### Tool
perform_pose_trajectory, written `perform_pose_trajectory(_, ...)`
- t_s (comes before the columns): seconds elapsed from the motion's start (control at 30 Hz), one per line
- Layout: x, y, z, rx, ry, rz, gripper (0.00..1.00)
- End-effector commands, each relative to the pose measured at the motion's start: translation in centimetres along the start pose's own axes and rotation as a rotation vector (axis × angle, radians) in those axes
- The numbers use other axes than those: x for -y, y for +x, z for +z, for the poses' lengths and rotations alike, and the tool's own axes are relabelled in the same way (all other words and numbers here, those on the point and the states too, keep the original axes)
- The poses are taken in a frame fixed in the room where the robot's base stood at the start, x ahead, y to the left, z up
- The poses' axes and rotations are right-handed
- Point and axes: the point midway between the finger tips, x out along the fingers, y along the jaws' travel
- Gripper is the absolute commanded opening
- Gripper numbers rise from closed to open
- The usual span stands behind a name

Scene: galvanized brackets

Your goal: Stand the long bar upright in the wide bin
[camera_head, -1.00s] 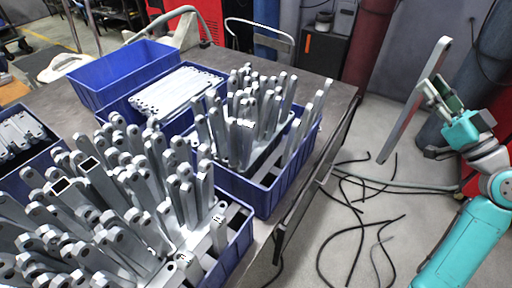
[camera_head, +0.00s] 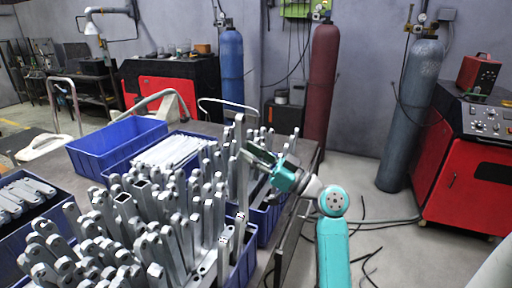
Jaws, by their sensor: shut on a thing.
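My gripper (camera_head: 254,156) is shut on a long grey bar (camera_head: 240,135) and holds it nearly upright above the packed bars. The bar's lower end is lost among other bars, so I cannot tell whether it touches anything. A blue bin (camera_head: 246,264) in front holds many upright grey bars. Another blue bin (camera_head: 268,222) behind it also holds upright bars, and my gripper is over its area. I cannot tell for certain which of these is the wide bin.
An empty-looking blue bin (camera_head: 115,144) stands at the back left, next to a bin of flat-lying bars (camera_head: 168,150). Another bin of bars (camera_head: 22,195) is at the left. Gas cylinders and a red machine (camera_head: 465,175) stand beyond the table. Cables lie on the floor.

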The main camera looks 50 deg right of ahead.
Motion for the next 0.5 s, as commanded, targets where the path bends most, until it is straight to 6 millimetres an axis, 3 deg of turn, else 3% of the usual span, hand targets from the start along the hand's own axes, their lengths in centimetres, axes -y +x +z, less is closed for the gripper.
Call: perform_pose_trajectory(0.5, 0.0, -1.1, 2.7, -0.001, 0.001, -0.001, 0.0)
